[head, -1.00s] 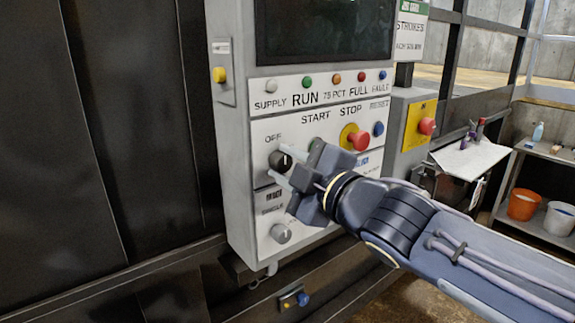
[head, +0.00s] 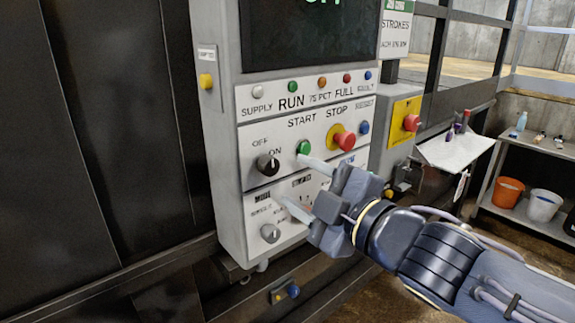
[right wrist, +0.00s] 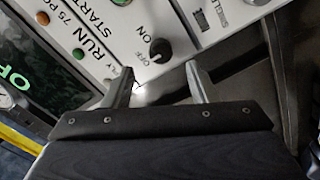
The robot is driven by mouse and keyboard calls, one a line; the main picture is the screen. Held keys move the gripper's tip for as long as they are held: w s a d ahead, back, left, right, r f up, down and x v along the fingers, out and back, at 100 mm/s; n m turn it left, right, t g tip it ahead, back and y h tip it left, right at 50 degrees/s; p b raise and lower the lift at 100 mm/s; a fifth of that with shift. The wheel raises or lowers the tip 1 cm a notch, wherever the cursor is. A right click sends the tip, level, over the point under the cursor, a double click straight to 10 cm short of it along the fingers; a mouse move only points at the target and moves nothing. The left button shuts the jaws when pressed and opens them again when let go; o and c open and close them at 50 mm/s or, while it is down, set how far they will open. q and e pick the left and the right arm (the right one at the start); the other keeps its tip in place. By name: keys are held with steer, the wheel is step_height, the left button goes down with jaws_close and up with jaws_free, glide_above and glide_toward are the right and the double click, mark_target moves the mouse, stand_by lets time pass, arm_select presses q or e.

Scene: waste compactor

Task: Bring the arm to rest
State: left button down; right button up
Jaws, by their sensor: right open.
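My right gripper (head: 293,181) is open and empty in front of the control panel (head: 228,217), its two fingers apart and pointing at the panel face. The black OFF/ON knob (head: 268,165) is just left of the fingers, and neither finger appears to be around it. In the right wrist view the gripper (right wrist: 158,70) shows nothing between its fingertips, with the knob (right wrist: 160,50) beyond them. The upper finger appears close to the green START button (head: 303,147) in the head view; I cannot tell the exact gap. My left gripper is out of view.
A red STOP mushroom button (head: 345,140) and a blue RESET button (head: 364,127) are right of START. A grey selector (head: 270,233) is below. A second red button (head: 411,122) is on a yellow plate. A shelf with buckets (head: 509,192) stands at right.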

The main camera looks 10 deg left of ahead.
steer(key=shift+s+d, duration=0.25)
steer(key=shift+d, duration=0.05)
steer(key=shift+f, duration=0.1)
steer(key=s+d+f+m+h, duration=0.1)
steer(key=d+f+m+h, duration=0.6)
steer(key=d, duration=0.5)
steer(key=s+d+f+m+h, duration=0.1)
steer(key=d+f+m+h, duration=0.3)
steer(key=d+f+m, duration=0.6)
steer(key=s+d+f+m+g, duration=0.2)
steer(key=s+f+m, duration=0.1)
steer(key=s+f, duration=0.2)
steer(key=s+d+f+m+g, duration=0.3)
steer(key=s+f+m, duration=0.1)
steer(key=s, duration=0.6)
steer(key=shift+d+f+y, duration=0.2)
steer(key=shift+f+y, duration=0.1)
steer(key=shift+f, duration=0.1)
steer(key=shift+s, duration=0.1)
